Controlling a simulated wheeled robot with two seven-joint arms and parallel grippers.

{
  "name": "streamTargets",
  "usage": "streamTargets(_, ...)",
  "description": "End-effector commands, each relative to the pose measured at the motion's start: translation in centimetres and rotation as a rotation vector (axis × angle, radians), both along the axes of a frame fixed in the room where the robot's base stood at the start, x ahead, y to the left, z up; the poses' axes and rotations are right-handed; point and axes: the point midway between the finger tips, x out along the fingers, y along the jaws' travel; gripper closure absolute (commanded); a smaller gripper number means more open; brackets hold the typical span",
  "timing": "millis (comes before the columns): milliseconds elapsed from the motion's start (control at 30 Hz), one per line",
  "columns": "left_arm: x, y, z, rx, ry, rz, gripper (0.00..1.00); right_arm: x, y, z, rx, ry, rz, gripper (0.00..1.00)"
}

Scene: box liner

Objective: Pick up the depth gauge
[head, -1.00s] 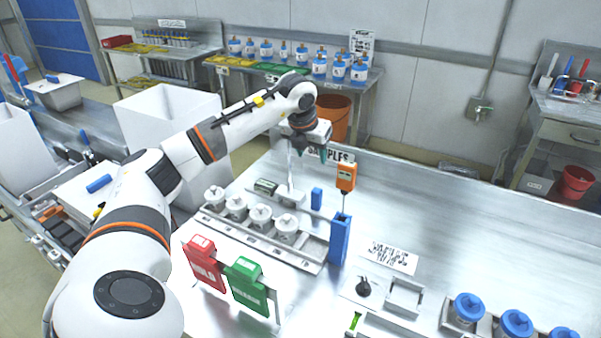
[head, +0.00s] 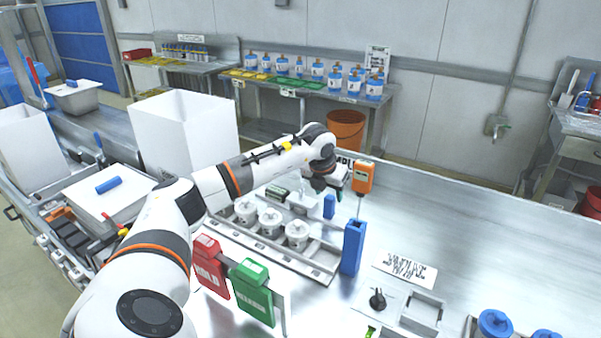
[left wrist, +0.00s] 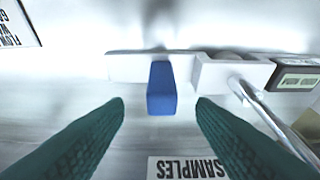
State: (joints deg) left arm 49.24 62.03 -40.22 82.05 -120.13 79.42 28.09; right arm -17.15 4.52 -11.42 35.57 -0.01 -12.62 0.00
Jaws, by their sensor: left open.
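A small upright blue block (head: 329,207) stands beside a white block (head: 303,203) on the steel bench. I take the blue block to be the grip of the depth gauge, but its full shape is not clear. In the left wrist view the blue block (left wrist: 161,88) sits against a white bar (left wrist: 135,66), centred between my fingers. My left gripper (head: 331,183) is open and empty, just above the blue block, with its teal fingers (left wrist: 160,108) apart on either side of it. My right gripper is not in view.
An orange-headed probe (head: 362,178) stands in a tall blue holder (head: 352,247) close to my left gripper. A thin metal rod (left wrist: 262,108) and a display box (left wrist: 298,75) are beside the white block. Several white-lidded jars (head: 270,222) stand in front.

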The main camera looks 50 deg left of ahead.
Motion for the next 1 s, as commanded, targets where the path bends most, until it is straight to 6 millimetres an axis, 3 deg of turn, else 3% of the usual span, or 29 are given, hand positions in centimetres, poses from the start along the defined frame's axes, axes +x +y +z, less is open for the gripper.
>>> streamTargets(267, 0.7, 0.2, -2.2, -0.001, 0.004, 0.000, 0.49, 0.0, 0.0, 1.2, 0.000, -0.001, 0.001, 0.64)
streamTargets(500, 1.7, 0.7, -5.4, -0.002, 0.001, 0.001, 0.49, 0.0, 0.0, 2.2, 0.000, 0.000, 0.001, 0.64)
streamTargets(800, 1.9, 0.8, -5.9, 0.001, -0.001, 0.000, 0.49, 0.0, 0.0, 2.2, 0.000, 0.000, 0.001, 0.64)
streamTargets(1000, 1.9, 0.8, -5.9, 0.001, -0.001, 0.000, 0.82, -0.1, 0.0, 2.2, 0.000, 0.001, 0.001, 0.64)
